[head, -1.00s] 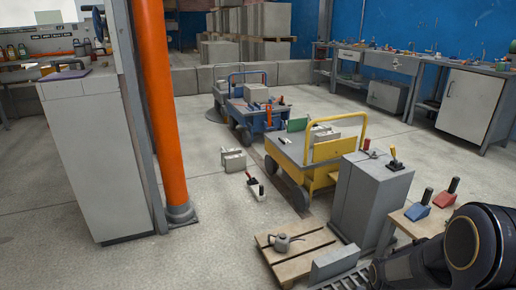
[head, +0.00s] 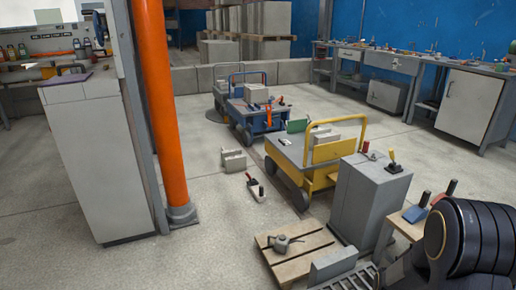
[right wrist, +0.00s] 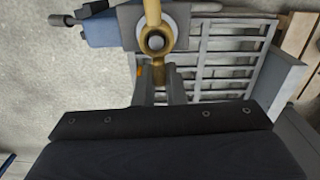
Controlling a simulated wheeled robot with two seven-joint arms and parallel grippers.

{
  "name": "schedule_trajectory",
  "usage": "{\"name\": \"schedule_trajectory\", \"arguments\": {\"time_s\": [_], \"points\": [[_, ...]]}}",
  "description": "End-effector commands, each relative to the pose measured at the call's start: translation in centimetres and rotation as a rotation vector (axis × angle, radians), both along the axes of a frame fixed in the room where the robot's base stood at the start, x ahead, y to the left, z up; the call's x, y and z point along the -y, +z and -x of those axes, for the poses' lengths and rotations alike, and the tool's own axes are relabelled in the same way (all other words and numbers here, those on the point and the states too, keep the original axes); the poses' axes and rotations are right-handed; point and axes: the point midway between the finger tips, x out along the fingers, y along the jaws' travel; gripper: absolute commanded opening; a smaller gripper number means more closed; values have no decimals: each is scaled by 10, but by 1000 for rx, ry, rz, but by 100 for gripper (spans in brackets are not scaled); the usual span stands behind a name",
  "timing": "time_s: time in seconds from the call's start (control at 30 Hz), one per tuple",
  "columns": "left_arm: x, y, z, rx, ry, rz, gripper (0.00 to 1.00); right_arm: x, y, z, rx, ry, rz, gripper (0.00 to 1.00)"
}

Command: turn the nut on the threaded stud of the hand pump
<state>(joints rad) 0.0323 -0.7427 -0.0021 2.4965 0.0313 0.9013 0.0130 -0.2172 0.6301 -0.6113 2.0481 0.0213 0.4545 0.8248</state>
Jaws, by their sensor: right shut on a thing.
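In the right wrist view, a brass nut (right wrist: 144,41) with a ring-shaped middle sits around the round grey end of the stud (right wrist: 157,43). One brass arm points up and another points down toward me. My right gripper (right wrist: 161,84) is shut on the lower brass arm. The blue-grey hand pump body (right wrist: 112,29) lies behind the nut, with a dark rod end at its left. The stud's threads are not clear. My left gripper is in neither view. The head view shows my right arm at the lower right, but not its gripper.
Below the pump is a slatted grey grate (right wrist: 225,70). In the head view, a grey cabinet (head: 365,205), a yellow cart (head: 318,177) and a wooden pallet (head: 290,262) with a small can stand left of my arm. Open floor lies further left.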

Motion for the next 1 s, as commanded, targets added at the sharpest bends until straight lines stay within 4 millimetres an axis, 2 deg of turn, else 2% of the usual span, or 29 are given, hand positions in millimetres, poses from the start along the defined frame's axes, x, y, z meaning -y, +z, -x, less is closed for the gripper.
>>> {"name": "schedule_trajectory", "arguments": {"time_s": [0.1, 0.2, 0.47, 0.5, 0.67, 0.9, 1.0], "points": [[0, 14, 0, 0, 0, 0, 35, 1, 5, 7, -5, -136, 0, 0], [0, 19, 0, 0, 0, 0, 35, 3, 4, 10, -4, -248, 1, 0], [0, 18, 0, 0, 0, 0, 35, 3, 1, 11, -1, -285, 0, 0], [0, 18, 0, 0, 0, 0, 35, 3, 1, 11, -1, -285, 0, 16], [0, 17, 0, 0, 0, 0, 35, 3, 1, 10, 0, -284, 0, 36], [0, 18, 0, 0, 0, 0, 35, 3, 1, 10, 0, -283, 0, 36], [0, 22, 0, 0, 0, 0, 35, 3, 8, 10, 1, -282, 1, 36]]}}
